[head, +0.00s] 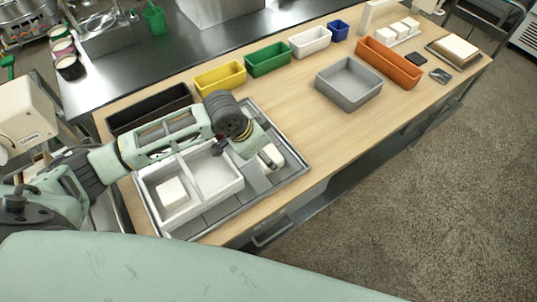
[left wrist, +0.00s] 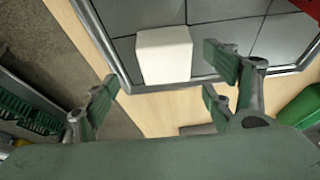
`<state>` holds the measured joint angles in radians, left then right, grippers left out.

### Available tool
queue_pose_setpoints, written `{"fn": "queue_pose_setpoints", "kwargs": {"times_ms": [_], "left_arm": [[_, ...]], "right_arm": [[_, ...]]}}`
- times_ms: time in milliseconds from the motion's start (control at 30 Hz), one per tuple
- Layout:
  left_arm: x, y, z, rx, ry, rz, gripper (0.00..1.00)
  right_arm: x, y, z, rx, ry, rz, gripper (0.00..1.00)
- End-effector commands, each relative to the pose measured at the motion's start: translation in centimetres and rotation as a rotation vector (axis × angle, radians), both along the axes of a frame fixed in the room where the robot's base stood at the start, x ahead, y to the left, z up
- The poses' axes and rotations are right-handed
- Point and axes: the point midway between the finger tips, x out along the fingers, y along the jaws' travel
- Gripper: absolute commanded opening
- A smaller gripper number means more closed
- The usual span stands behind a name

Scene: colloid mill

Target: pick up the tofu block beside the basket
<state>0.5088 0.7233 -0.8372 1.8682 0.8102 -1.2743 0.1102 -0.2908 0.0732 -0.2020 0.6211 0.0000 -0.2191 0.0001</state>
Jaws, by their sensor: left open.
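A white tofu block (head: 269,157) lies on the grey tray (head: 293,170), to the right of the white two-part basket (head: 232,185). In the left wrist view, the block (left wrist: 164,54) sits on the tray's dark tiles near its rim. My left gripper (head: 262,154) is over the block and partly hides it. In the left wrist view, the left gripper (left wrist: 160,85) is open and empty, its fingers apart with the block ahead between them. A second white block (head: 172,192) lies in the basket's left compartment. My right gripper is not in view.
Yellow (head: 220,80), green (head: 268,60), white (head: 310,42) and blue (head: 338,30) bins line the table's back. A grey bin (head: 348,84) and an orange bin (head: 389,63) stand to the right. The wood between tray and grey bin is clear.

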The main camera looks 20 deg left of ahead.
Motion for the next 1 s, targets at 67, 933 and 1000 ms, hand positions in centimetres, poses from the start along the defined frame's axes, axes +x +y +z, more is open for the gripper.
{"fn": "queue_pose_setpoints", "kwargs": {"times_ms": [67, 933, 1000], "left_arm": [[0.4, -0.1, -0.6, -0.001, 0.002, 0.001, 0.77], [2.0, -0.7, -4.6, 0.002, -0.001, 0.0, 0.54], [2.0, -0.7, -4.6, 0.002, -0.001, 0.0, 0.48]], "right_arm": [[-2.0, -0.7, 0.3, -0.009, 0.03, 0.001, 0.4], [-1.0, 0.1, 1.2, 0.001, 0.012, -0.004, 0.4], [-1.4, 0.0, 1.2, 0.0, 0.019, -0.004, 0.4]]}}
